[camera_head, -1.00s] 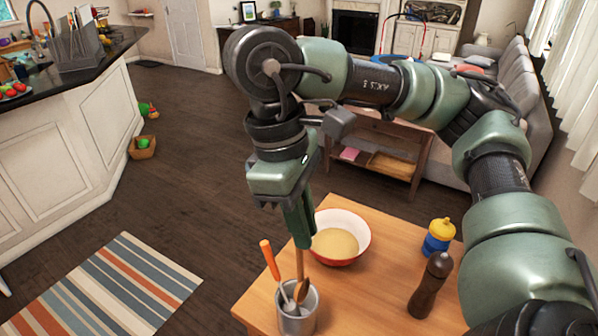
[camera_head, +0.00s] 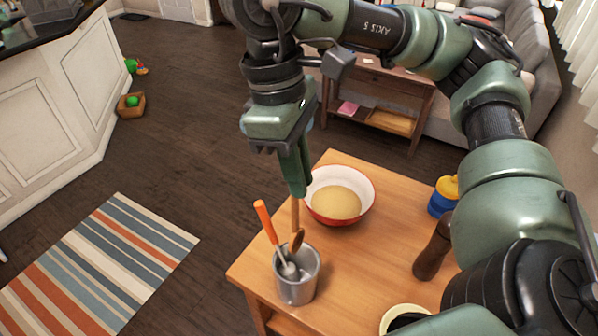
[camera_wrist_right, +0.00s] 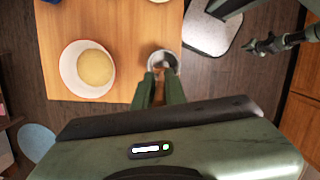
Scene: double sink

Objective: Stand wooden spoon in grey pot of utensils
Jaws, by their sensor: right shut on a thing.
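The grey metal pot (camera_head: 296,287) stands on the near left of the wooden table, with an orange-handled utensil (camera_head: 265,222) leaning left in it. My right gripper (camera_head: 298,192) is above the pot, pointing down and shut on the wooden spoon (camera_head: 295,215). The spoon's thin shaft runs down from the fingers to the pot's mouth. A brown oval end (camera_head: 297,241) shows at the rim; I cannot tell for certain whether it belongs to the held spoon. The wrist view shows the pot (camera_wrist_right: 163,54) just beyond the fingers (camera_wrist_right: 158,90).
A red-and-white bowl (camera_head: 364,208) with tan contents stands behind the pot. A dark pepper mill (camera_head: 432,252) and a blue-yellow container (camera_head: 442,197) stand to the right. A pale round rim (camera_head: 404,312) shows at the front. Table between pot and mill is clear.

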